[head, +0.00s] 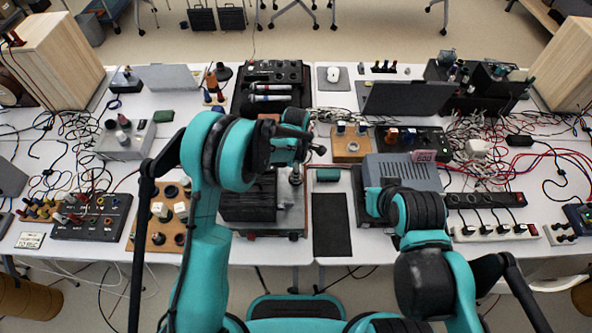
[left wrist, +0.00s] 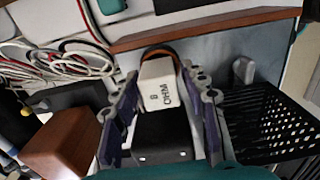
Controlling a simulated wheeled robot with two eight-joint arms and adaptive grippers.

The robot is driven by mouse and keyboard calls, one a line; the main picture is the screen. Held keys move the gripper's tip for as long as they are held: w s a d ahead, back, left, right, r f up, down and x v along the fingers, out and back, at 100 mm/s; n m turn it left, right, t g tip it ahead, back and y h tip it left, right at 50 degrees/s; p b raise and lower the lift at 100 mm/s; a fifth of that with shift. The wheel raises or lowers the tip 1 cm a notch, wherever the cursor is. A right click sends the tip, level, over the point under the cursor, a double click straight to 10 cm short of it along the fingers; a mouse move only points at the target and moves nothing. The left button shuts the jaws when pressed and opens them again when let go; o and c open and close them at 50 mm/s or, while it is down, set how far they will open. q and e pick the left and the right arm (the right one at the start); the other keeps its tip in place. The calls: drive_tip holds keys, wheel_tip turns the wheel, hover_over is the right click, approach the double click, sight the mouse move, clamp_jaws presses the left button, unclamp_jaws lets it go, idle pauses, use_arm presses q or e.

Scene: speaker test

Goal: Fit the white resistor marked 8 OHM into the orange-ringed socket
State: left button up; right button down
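In the left wrist view the white resistor (left wrist: 160,88), marked 8 OHM, is between the two fingers of my left gripper (left wrist: 160,82). The fingers lie close against its sides, and it looks gripped. An orange ring (left wrist: 151,49) shows as an arc just behind the resistor's far end; the rest of the socket is hidden. I cannot tell whether the resistor is inside the ring or only in front of it. In the head view my left gripper (head: 296,150) is over the centre-left equipment, and the resistor is not clear there. My right gripper's fingers do not show.
A black perforated box (left wrist: 270,125) stands right of the gripper in the left wrist view; a brown block (left wrist: 62,148) is at left. In the head view a wooden board (head: 140,240) with white parts is left, and a grey box (head: 425,172) is right. Cables crowd both sides.

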use_arm(q)
drive_tip(key=shift+r, duration=0.15)
drive_tip(key=shift+r+p, duration=0.3)
drive_tip(key=shift+p, duration=0.1)
drive_tip(key=s+a+r+m+t+p, duration=0.1)
drive_tip(key=s+a+r+m, duration=0.15)
drive_tip(key=r, duration=0.75)
drive_tip(key=s+a+r+m+t+p, duration=0.1)
drive_tip(key=s+a+r+m, duration=0.15)
drive_tip(key=r, duration=0.75)
drive_tip(key=s+a+r+m+t, duration=0.2)
drive_tip(key=s+a+m, duration=0.4)
drive_tip(key=s, duration=0.2)
drive_tip(key=s+a+r+m+t, duration=0.3)
drive_tip(key=s+a+m, duration=0.3)
drive_tip(key=s+m, duration=0.1)
drive_tip(key=shift+s+a, duration=0.4)
drive_tip(key=shift+s, duration=0.45)
